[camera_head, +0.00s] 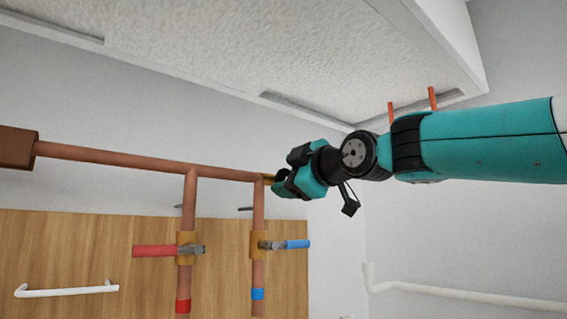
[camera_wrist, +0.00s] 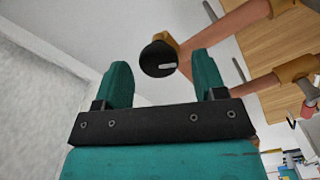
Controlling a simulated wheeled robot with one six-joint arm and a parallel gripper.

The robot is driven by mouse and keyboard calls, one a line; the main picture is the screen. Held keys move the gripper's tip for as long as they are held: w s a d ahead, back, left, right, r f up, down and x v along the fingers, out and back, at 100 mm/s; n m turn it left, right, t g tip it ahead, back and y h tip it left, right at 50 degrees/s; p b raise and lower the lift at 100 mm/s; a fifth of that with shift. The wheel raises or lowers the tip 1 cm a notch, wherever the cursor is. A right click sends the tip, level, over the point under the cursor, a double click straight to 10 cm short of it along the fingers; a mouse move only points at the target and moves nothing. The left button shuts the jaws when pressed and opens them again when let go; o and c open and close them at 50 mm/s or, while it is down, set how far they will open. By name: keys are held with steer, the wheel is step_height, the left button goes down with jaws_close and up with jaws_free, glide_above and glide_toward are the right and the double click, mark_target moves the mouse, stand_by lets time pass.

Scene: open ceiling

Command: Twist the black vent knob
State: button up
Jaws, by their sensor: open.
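The black vent knob (camera_wrist: 158,60) shows in the wrist view as a round cap with a pale mark, at the end of a copper pipe. It lies between and a little beyond the two teal fingertips of my gripper (camera_wrist: 160,72). The fingers are apart, with a visible gap to the knob on each side. In the head view my gripper (camera_head: 275,182) is at the right end of the horizontal copper pipe (camera_head: 140,162) and hides the knob there.
A red-handled valve (camera_head: 155,251) and a blue-handled valve (camera_head: 297,244) sit on the vertical pipes below. Behind them is a wooden cabinet (camera_head: 60,250) with a white handle (camera_head: 65,290). Ceiling panels are above; a white pipe (camera_head: 450,294) runs along the right wall.

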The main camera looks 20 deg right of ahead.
steer(key=shift+p+x, duration=0.3)
steer(key=shift+x, duration=0.7)
steer(key=c, duration=0.9)
